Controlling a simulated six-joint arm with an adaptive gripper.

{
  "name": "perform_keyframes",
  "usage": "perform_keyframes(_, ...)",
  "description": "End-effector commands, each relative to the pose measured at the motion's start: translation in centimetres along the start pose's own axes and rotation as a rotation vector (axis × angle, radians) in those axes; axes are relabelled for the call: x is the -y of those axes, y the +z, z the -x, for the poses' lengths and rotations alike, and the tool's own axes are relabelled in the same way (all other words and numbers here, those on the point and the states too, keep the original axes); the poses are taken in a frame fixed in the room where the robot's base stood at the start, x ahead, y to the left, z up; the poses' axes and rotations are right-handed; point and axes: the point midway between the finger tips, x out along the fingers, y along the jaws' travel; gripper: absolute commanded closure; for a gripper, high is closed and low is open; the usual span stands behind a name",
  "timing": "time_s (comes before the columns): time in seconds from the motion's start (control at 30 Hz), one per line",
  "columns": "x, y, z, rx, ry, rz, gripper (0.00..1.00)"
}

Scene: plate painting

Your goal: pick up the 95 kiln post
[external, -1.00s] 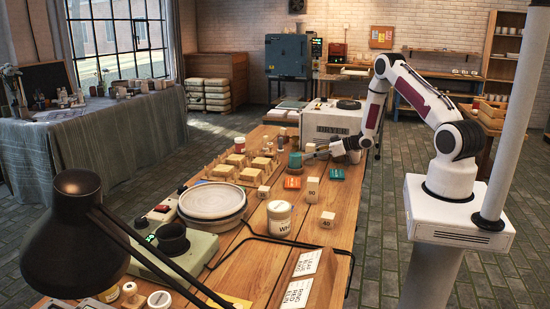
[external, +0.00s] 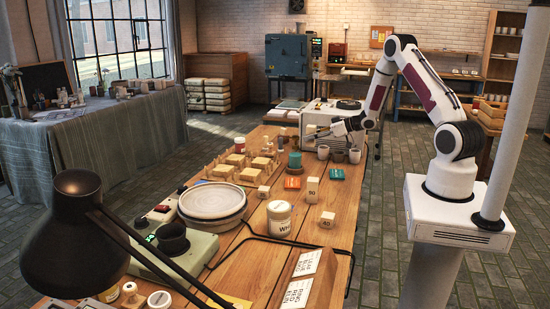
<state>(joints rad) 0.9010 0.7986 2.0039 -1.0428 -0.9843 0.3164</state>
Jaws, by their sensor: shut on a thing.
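My gripper (external: 340,128) is raised above the far right part of the workbench, in front of the pale dryer box (external: 315,113). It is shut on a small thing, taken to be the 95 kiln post. The held thing is too small and too close in colour to the dryer front to make out, and no number on it can be read. Two other pale posts stand on the bench nearer the camera: an upright one (external: 312,190) marked with what looks like 80 or 50, and a short one (external: 327,219) marked 40. A third pale block (external: 263,191) stands to their left.
Several cups (external: 354,156) stand below my gripper. A green round thing (external: 295,160), orange (external: 292,182) and teal (external: 336,174) tiles lie nearby. A white jar (external: 279,217), stacked plates (external: 212,201) and a black lamp (external: 76,220) are nearer the camera.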

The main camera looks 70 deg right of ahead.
Motion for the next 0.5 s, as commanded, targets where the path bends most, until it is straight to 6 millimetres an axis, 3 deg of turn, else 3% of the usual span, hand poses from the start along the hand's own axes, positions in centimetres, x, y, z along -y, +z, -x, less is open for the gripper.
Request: perform_keyframes(0.5,-0.02,-1.0,0.4,-0.001,0.001,0.001,1.0)
